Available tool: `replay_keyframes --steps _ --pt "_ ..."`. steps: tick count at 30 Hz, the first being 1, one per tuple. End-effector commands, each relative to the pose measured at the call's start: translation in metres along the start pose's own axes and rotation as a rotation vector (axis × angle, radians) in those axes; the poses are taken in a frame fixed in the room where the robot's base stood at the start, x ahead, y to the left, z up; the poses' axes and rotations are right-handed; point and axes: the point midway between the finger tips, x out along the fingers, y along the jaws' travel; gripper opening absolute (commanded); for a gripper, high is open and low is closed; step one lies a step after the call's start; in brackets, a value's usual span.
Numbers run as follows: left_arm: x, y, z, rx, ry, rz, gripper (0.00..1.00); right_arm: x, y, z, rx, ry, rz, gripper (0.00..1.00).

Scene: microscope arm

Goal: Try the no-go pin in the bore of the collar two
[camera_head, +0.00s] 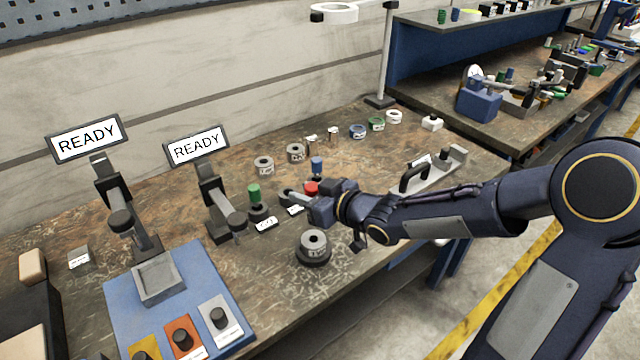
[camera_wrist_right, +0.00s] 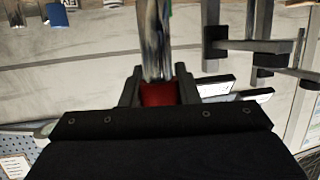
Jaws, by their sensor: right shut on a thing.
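My right gripper (camera_head: 308,200) is shut on the no-go pin, low over the middle of the table. In the right wrist view its red handle (camera_wrist_right: 158,94) sits between the fingers and its bright metal shaft (camera_wrist_right: 155,40) points away from the palm. In the head view the shaft (camera_head: 297,198) seems to point left, apart from any collar. A grey collar (camera_head: 314,241) stands on a dark round base in front of the gripper, its bore facing up. Two more grey collars (camera_head: 264,164) (camera_head: 296,152) stand farther back. I cannot read which is collar two. My left gripper is out of view.
A green-handled pin (camera_head: 254,193) stands left of the gripper, a blue-topped one (camera_head: 316,164) behind it. Two READY displays (camera_head: 87,139) (camera_head: 197,146) rise at left. A blue board (camera_head: 120,307) with coloured pads lies front left. A handled fixture (camera_head: 425,175) stands right.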

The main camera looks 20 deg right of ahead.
Motion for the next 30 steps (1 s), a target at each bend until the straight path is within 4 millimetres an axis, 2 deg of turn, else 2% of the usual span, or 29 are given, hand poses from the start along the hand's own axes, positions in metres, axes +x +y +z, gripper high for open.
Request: replay_keyframes --steps 10,14,30 --pt "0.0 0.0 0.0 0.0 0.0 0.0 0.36 0.0 0.0 0.0 0.001 0.002 0.0 0.0" --pt "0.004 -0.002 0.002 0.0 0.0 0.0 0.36 0.002 0.0 0.005 0.001 0.001 0.0 0.0" --pt "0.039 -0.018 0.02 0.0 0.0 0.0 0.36 0.015 0.0 0.05 0.002 0.001 0.0 0.0"
